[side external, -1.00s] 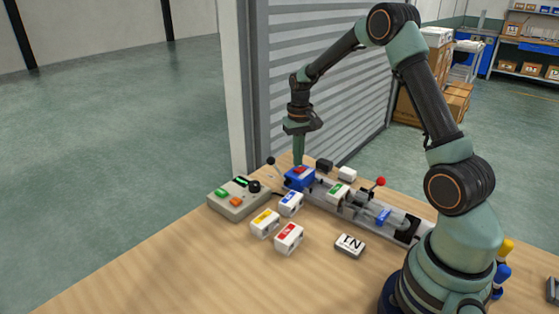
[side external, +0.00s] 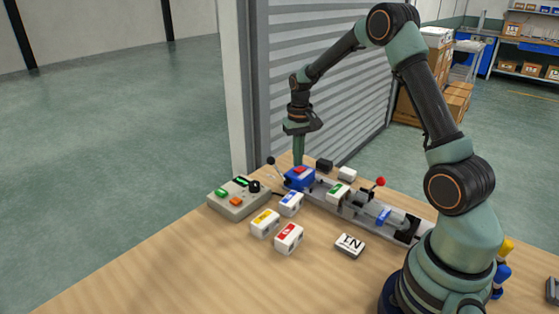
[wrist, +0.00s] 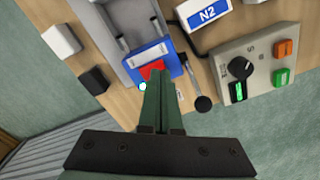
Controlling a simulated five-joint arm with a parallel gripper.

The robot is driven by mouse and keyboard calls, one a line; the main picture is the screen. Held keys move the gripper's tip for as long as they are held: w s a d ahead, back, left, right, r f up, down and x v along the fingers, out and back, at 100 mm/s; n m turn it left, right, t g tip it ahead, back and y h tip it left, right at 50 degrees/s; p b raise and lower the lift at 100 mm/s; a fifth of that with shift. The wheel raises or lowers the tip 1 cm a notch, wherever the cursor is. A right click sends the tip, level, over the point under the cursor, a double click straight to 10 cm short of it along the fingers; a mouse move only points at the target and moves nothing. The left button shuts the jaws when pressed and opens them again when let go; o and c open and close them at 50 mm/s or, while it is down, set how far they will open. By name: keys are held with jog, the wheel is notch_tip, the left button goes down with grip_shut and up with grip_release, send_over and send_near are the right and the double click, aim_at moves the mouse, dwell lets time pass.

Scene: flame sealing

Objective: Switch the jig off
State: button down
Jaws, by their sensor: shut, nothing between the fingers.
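The jig is a long grey rail (side external: 322,196) with a blue end block (side external: 299,179) that carries a red switch on top (wrist: 152,68). The blue block also shows in the wrist view (wrist: 150,54). My gripper (wrist: 157,74) is shut and empty, pointing down, with its fingertips at the red switch. Whether they touch it or sit just above it I cannot tell. The fingers hide part of the switch, so its position is unclear. A small pale light (wrist: 143,87) shows at the block's edge beside the fingers.
A grey control box (side external: 238,198) with green and orange buttons and a black knob stands left of the jig. A black-ball lever (wrist: 202,103) stands close beside the fingers. Yellow (side external: 265,223) and red (side external: 288,238) labelled white blocks lie in front.

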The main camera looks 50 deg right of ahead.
aim_at(297, 170)
jog(key=shift+f, duration=0.9)
dwell(0.3)
jog(key=shift+r, duration=3.55)
jog(key=shift+r, duration=0.1)
jog(key=s+a+r+n+t, duration=0.3)
jog(key=s+a+r, duration=0.3)
jog(key=a+r, duration=0.45)
jog(key=s+a+n+t, duration=0.2)
jog(key=s+a+n, duration=0.1)
jog(key=s+a, duration=0.4)
jog(key=shift+s+a+r+t, duration=0.2)
jog(key=shift+s+r+t, duration=0.15)
jog(key=shift+s, duration=0.7)
